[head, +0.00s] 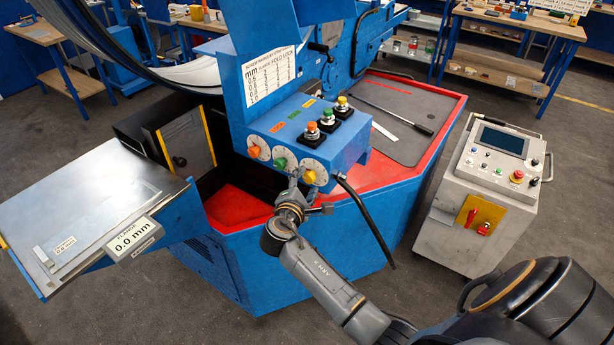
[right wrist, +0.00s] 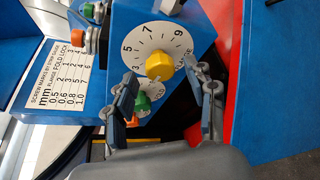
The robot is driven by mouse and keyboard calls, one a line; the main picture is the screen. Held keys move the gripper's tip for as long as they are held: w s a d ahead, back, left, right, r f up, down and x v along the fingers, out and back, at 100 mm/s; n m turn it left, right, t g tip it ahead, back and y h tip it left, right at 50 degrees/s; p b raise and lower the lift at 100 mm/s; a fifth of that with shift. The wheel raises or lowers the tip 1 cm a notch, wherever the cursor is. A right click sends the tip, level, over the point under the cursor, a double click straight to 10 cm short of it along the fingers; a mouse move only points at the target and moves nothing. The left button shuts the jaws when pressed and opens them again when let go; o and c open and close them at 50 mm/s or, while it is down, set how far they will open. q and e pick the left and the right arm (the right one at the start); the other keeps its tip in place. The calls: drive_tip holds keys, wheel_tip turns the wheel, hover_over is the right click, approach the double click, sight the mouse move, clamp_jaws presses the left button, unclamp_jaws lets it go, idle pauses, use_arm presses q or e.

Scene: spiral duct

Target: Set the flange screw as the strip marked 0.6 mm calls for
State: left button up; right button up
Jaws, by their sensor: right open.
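The flange screw is a yellow knob (right wrist: 159,65) on a white numbered dial marked FLANGE; the knob also shows in the head view (head: 309,177). My right gripper (right wrist: 160,72) is open. Its two fingers are on either side of the yellow knob, with a visible gap on each side. It also shows at the control box in the head view (head: 300,188). A metal strip (head: 85,232) lies on the steel table at left; its small label seems to read 0.6. A screw-mark chart (right wrist: 62,80) lists 0.5 to 1.0 mm; its smaller figures are hard to read. My left gripper is not in view.
A green knob (head: 280,164) and an orange knob (head: 253,151) sit beside the yellow one. Push buttons (head: 327,115) stand on the box top. A control cabinet (head: 480,185) stands at right.

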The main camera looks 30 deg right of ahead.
drive_tip(key=shift+x, duration=0.85)
drive_tip(key=shift+c, duration=0.2)
drive_tip(key=c, duration=1.1)
drive_tip(key=m+b, duration=0.1)
drive_tip(key=b, duration=0.1)
drive_tip(key=m+t+b, duration=0.1)
drive_tip(key=b, duration=0.2)
drive_tip(key=f+m+b, duration=0.1)
drive_tip(key=b, duration=0.2)
drive_tip(key=shift+s+m+t+h, duration=0.1)
drive_tip(key=shift+m+t+h, duration=0.2)
drive_tip(key=shift+r+m+t+b, duration=0.3)
drive_tip(key=shift+m+b, duration=0.1)
drive_tip(key=shift+b, duration=0.35)
drive_tip(key=shift+r, duration=0.1)
drive_tip(key=o, duration=1.1)
drive_tip(key=shift+o, duration=0.2)
